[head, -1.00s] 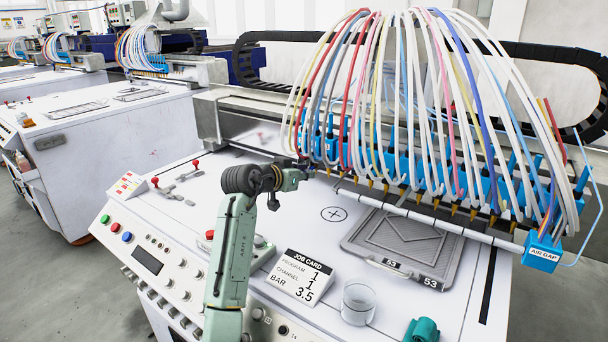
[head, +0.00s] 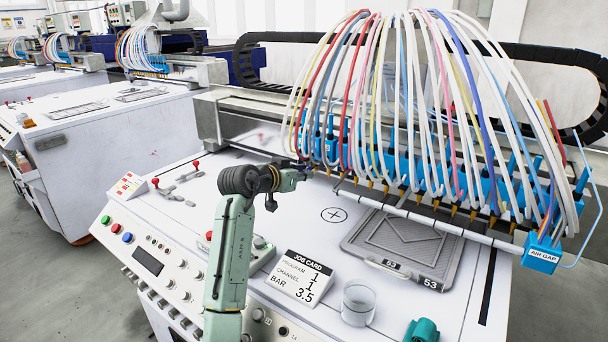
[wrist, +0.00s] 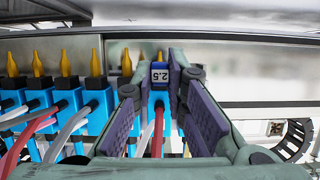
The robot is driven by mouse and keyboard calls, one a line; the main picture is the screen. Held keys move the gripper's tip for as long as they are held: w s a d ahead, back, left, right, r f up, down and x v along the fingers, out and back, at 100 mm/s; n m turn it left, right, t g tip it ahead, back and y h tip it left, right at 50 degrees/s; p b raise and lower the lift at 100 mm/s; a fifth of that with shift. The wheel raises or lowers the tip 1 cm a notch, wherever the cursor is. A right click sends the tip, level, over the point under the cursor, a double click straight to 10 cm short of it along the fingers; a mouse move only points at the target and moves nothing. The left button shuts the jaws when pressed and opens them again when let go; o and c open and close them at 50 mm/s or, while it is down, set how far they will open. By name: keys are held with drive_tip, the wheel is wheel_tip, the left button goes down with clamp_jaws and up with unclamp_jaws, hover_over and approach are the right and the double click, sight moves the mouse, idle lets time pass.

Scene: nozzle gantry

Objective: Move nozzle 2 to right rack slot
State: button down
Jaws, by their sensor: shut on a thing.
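My gripper (wrist: 159,82) is shut on a blue nozzle block (wrist: 158,99) in the wrist view. The block has a gold tip, a small label that seems to read 2.5, and a red tube. Whether this is nozzle 2 I cannot tell. Other blue nozzles (wrist: 68,103) with gold tips stand in a row to its left. In the head view my gripper (head: 302,172) is at the left end of the nozzle row (head: 420,170), and the held block is mostly hidden there. I cannot make out the right rack slot.
Many coloured tubes (head: 408,90) arch over the row. A rail with an AIR GAP block (head: 542,253) runs in front. Below are a grey tray (head: 375,262), a job card (head: 300,277), a glass beaker (head: 358,303) and a teal part (head: 422,331).

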drive_tip(key=shift+s+a+b, duration=0.2)
drive_tip(key=shift+s+a, duration=0.65)
drive_tip(key=shift+s, duration=0.3)
drive_tip(key=shift+s+a+b, duration=0.15)
drive_tip(key=shift+s+a, duration=0.65)
drive_tip(key=shift+s, duration=0.35)
